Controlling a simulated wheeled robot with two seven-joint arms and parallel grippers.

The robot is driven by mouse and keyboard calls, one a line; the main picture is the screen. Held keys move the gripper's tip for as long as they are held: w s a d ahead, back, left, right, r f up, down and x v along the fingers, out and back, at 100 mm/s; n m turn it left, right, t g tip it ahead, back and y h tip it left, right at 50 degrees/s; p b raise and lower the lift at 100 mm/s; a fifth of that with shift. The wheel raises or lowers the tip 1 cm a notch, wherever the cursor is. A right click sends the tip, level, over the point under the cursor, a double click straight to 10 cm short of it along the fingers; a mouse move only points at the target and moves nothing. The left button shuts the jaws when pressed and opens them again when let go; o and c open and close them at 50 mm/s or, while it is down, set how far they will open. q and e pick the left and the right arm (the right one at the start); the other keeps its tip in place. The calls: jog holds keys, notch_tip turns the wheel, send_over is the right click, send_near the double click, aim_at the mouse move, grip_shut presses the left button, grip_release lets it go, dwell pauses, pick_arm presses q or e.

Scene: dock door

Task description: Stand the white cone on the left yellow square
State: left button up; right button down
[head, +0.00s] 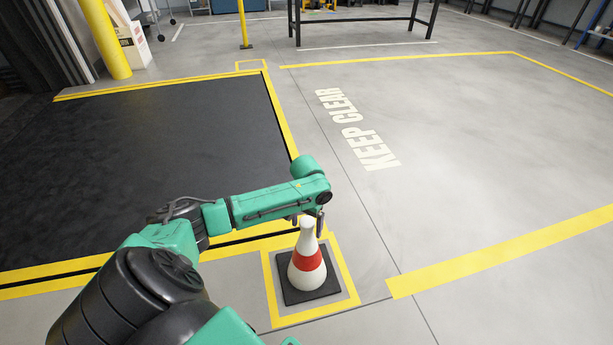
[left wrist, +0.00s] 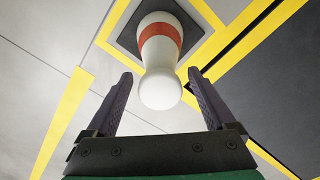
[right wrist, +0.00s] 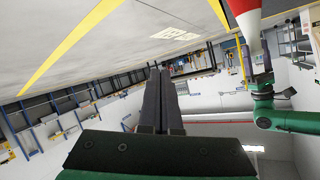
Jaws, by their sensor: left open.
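The white cone (head: 307,275) with a red band and a dark square base stands upright on the floor. Its base is inside the near yellow square (head: 346,271), with bare floor around it. My left gripper (head: 308,221) is open at the cone's narrow top. In the left wrist view, the rounded top of the cone (left wrist: 160,90) shows between the spread fingers (left wrist: 160,76), with no clear contact. Part of the cone (right wrist: 247,25) also shows in the right wrist view. My right gripper (right wrist: 160,72) is shut and empty there; it is out of the head view.
A smaller-looking yellow square (head: 251,62) lies farther off, at the far corner of the black dock plate (head: 150,140), and looks empty. A yellow post (head: 244,25) stands behind it. A thick yellow bollard (head: 105,40) is at the left. The KEEP CLEAR floor (head: 450,150) is free.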

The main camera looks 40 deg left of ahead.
pick_arm(q)
notch_tip(320, 180, up, 9)
jog(key=p, duration=0.3)
jog(key=shift+r+p, duration=0.15)
jog(key=shift+p, duration=0.25)
jog(key=shift+r, duration=0.3)
pick_arm(e)
notch_tip(320, 180, up, 6)
jog(key=g, duration=0.1)
jog(key=shift+n, duration=0.3)
jog(key=shift+w+d, duration=0.1)
